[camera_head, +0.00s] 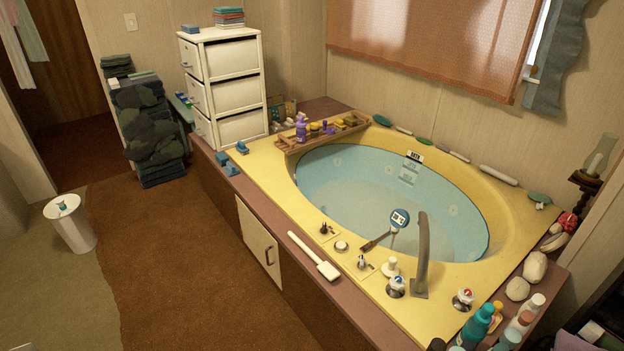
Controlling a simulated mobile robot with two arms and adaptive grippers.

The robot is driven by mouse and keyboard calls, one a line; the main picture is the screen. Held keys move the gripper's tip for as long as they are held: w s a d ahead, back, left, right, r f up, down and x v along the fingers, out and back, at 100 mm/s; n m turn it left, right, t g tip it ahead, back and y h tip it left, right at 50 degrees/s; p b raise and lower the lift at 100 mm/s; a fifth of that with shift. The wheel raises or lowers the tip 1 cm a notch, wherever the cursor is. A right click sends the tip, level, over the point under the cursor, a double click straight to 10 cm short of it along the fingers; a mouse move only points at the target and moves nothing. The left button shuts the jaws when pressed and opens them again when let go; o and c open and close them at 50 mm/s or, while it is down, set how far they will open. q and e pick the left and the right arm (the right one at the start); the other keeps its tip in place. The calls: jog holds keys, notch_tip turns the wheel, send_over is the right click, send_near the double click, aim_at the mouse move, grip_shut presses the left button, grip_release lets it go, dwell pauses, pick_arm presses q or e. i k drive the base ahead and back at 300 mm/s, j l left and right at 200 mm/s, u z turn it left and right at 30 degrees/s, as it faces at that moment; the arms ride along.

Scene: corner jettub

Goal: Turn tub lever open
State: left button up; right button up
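The yellow corner tub (268,187) has a blue-tinted basin with water in it. On its near deck stands a tall grey spout (421,262). A round chrome-and-white handle with a blue mark (396,285) sits just left of the spout's base. A similar handle with a red mark (463,298) sits to the right of the spout. Each handle is too small to tell how far it is turned. Neither of my grippers shows in the head view.
A long white brush (315,258) and small items lie on the near deck. Several bottles (476,325) crowd the right front corner. A wooden caddy (320,135) spans the tub's far left. White drawers (240,95) stand behind it. Brown carpet (165,265) left of the tub is clear.

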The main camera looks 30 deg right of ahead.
aim_at(361, 264)
jog(key=z, duration=1.2)
